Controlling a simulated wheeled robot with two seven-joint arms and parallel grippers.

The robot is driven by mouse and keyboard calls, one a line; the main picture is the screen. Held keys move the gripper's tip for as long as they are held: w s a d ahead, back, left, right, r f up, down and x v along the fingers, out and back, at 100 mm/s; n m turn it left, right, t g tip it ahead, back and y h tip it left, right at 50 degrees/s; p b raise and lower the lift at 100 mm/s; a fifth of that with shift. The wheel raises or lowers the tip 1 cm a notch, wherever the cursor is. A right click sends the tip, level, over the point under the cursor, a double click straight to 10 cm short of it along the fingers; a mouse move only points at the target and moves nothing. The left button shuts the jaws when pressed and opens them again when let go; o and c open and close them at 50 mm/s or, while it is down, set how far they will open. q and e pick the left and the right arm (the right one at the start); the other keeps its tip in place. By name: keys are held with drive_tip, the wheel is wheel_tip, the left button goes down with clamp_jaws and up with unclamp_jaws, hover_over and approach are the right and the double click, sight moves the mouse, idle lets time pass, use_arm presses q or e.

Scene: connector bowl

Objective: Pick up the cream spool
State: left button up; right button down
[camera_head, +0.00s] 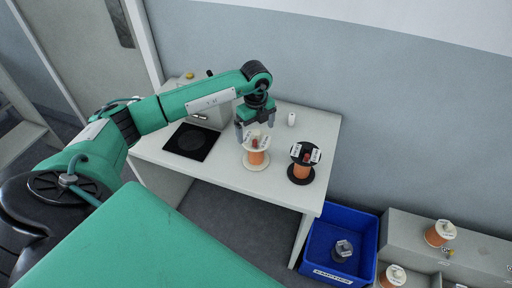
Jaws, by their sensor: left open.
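The cream spool (256,162) stands upright on the white table, with orange windings between pale flanges and a white label on top. My left gripper (256,133) points down over the cream spool, its fingers open at the spool's top edge. One finger shows on the left of the spool's top and one on the right; I cannot tell whether they touch it. My right gripper is not in view.
A black spool (302,172) with orange windings stands close to the right. A black square pad (191,142) lies at the left of the table (210,170). A small white cylinder (291,119) stands behind. A blue bin (318,235) and shelf with spools (440,233) are lower right.

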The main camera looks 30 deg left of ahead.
sight(254, 159)
use_arm(q)
drive_tip(key=shift+f, duration=0.6)
drive_tip(key=shift+d+f+p, duration=0.1)
drive_tip(key=shift+f+p, duration=0.2)
drive_tip(key=shift+p, duration=0.1)
wheel_tip(254, 159, down, 4)
drive_tip(key=shift+r+p, duration=0.15)
drive_tip(key=shift+p, duration=0.65)
drive_tip(key=shift+f, duration=0.45)
drive_tip(key=shift+w, duration=0.1)
drive_tip(key=c, duration=1)
drive_tip(key=shift+r, duration=0.1)
